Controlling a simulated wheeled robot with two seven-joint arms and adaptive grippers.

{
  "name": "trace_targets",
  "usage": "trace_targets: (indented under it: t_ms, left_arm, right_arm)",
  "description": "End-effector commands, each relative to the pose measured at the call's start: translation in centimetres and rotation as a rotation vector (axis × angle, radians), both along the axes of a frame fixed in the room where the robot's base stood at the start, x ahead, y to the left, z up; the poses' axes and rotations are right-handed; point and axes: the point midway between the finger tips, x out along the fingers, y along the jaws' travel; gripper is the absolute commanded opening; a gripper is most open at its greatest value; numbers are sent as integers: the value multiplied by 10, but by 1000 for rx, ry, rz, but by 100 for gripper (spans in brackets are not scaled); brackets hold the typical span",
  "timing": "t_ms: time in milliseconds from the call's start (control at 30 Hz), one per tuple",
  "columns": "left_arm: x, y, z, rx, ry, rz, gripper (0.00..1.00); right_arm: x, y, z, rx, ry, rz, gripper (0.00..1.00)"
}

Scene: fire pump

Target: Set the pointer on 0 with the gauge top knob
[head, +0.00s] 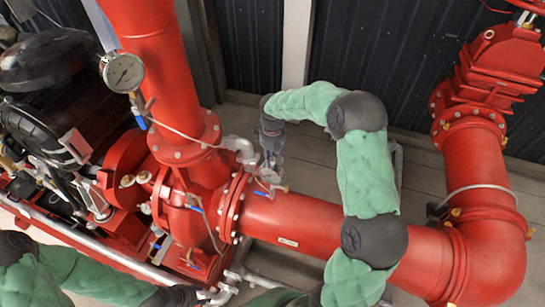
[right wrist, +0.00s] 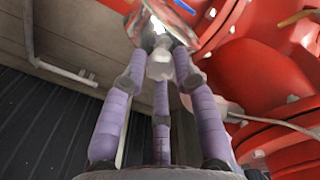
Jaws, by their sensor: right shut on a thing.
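In the head view, a round white-faced gauge (head: 122,71) with a thin pointer stands beside the tall red pipe; its reading is too small to tell. My right gripper (head: 270,168) reaches down beside the pump flange, right of that gauge and apart from it. In the right wrist view, the purple fingers of my right gripper (right wrist: 160,58) close around a small pale knob (right wrist: 160,70). A shiny round gauge-like part (right wrist: 172,18) lies just beyond the fingertips, its face not readable. My left arm comes in at the bottom left; its dark end (head: 178,297) is cut off by the frame edge.
The red pump body (head: 185,205) and horizontal red pipe (head: 300,222) lie close to my right gripper. A thin hose (head: 178,132) runs from the gauge towards the pump. A black engine (head: 60,90) stands at left.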

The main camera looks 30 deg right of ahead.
Motion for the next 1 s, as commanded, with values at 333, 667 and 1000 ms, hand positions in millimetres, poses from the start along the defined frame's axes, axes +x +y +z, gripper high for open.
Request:
trace_targets:
  t_ms: [333,667,1000]
  left_arm:
    - [0,0,-1,0,0,0,40]
    - [0,0,-1,0,0,0,40]
    - [0,0,-1,0,0,0,40]
  right_arm:
    - [4,-2,6,-3,-15,55,0]
    - [5,-2,6,-4,-17,55,0]
    - [2,-1,3,-1,-7,56,53]
